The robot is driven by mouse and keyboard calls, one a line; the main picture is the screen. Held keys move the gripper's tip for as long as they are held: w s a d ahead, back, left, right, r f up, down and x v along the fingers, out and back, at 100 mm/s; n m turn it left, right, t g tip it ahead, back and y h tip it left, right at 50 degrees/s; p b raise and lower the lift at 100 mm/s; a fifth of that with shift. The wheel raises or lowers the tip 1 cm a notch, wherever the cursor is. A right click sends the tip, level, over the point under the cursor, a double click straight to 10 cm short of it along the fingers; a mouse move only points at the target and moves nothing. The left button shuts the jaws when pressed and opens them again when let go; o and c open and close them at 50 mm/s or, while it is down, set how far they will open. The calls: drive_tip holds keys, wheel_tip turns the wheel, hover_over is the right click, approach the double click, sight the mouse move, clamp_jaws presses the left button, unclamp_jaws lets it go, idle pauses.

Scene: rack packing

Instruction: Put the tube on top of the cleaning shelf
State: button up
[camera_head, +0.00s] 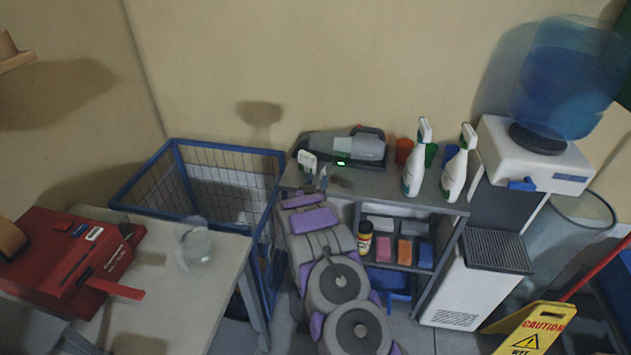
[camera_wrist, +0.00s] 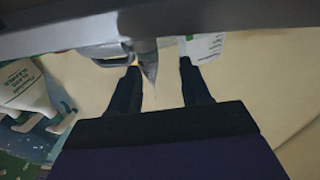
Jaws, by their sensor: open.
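The grey cleaning shelf (camera_head: 398,198) stands against the back wall in the head view. My gripper (camera_head: 322,178) is over the left front part of its top board. In the wrist view my gripper (camera_wrist: 159,68) is open, its two dark fingers apart. A pale, tapered thing (camera_wrist: 148,62) shows between the fingers there; I cannot tell whether it is the tube or whether a finger touches it. A small white thing with green marks (camera_head: 307,160) shows just beside my gripper in the head view; my arm partly hides that area. I cannot clearly identify the tube.
The shelf top also bears a handheld vacuum (camera_head: 345,148), a red cup (camera_head: 403,151) and white spray bottles (camera_head: 413,172). A water dispenser (camera_head: 535,160) stands right, a blue wire cart (camera_head: 190,217) left. A table (camera_head: 215,265) holds a red box (camera_head: 70,255) and a clear jar (camera_head: 194,244).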

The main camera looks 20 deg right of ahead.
drive_tip(key=r+p+v, duration=0.1)
drive_tip(key=p+v, duration=0.1)
drive_tip(key=v, duration=0.9)
drive_tip(key=w+a+r+n+g+y, duration=0.1)
drive_tip(key=a+r+g+y, duration=0.2)
drive_tip(key=a+r+y, duration=0.5)
drive_tip(key=s+a+r+n+g+y, duration=0.2)
drive_tip(key=s+a+r, duration=0.15)
drive_tip(key=s, duration=0.35)
drive_tip(key=s+a+r+n+g+y, duration=0.1)
drive_tip(key=s+a+r+g+y, duration=0.15)
drive_tip(key=s+a, duration=0.3)
drive_tip(key=s+d+r+n+g, duration=0.1)
drive_tip(key=s+r+g, duration=0.2)
drive_tip(key=s, duration=1)
drive_tip(key=s+d+r+n+g, duration=0.1)
drive_tip(key=s+r+g, duration=0.1)
drive_tip(key=s, duration=1.2)
drive_tip(key=s+d+r+n+g, duration=0.1)
drive_tip(key=s+d+r+g, duration=0.1)
drive_tip(key=s, duration=1.1)
drive_tip(key=shift+s+r+g+h, duration=0.15)
drive_tip(key=shift+r+g+h, duration=0.3)
drive_tip(key=shift+r+g, duration=0.55)
